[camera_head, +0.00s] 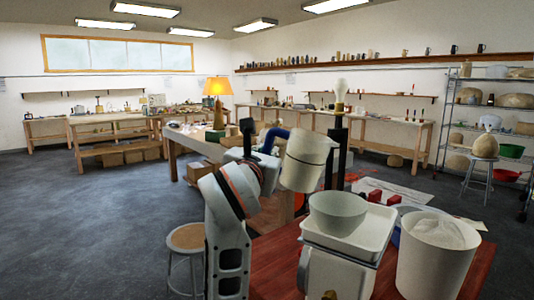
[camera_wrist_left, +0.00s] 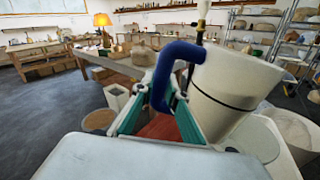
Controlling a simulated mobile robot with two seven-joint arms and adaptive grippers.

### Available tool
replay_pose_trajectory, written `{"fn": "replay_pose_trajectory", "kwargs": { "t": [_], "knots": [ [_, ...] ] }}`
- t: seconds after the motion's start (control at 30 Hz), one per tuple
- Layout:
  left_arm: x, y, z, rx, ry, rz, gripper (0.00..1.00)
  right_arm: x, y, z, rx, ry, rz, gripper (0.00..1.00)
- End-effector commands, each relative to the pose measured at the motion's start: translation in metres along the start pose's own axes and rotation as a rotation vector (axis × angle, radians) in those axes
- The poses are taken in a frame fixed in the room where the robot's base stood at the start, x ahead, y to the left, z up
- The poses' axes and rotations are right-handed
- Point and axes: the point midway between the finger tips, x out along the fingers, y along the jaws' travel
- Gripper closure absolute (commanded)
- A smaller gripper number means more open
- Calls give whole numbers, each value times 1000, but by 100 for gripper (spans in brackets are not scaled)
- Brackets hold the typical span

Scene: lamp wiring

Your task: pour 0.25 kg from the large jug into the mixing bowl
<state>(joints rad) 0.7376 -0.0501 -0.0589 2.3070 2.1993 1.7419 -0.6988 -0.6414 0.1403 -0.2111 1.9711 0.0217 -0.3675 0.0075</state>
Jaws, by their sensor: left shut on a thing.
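The large jug (camera_head: 303,160) is off-white with a dark band and a blue handle (camera_head: 272,138). It is in the air, slightly tilted, up and left of the mixing bowl in the head view. My left gripper (camera_head: 257,143) is shut on the handle; the wrist view shows its green-edged fingers (camera_wrist_left: 160,115) at the blue handle, beside the jug (camera_wrist_left: 235,85). The pale grey mixing bowl (camera_head: 338,212) stands upright on a white scale (camera_head: 350,241). The jug's contents are hidden, and I see no stream falling. My right gripper is not in view.
A white bucket (camera_head: 432,270) heaped with pale material stands right of the scale on the red table (camera_head: 272,262). Red blocks (camera_head: 384,198) lie behind the bowl. A dark post with a bulb (camera_head: 340,90) rises behind the jug. A round stool (camera_head: 186,238) stands at left.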

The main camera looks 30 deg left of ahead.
Motion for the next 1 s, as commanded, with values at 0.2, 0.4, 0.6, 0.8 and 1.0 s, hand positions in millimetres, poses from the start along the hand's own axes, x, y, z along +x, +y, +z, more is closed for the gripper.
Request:
{"fn": "replay_pose_trajectory", "kwargs": {
  "t": [0.2,0.4,0.6,0.8,1.0],
  "knots": [
    [-1,4,9,37,-7,3,100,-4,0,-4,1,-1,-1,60],
    [-1,7,13,72,-7,2,100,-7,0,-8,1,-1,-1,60],
    [-1,8,16,108,-6,2,100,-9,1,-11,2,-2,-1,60],
    [-1,9,19,141,-7,2,100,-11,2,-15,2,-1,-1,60],
    [-1,10,23,175,-7,3,100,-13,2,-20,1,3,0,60]
  ]
}}
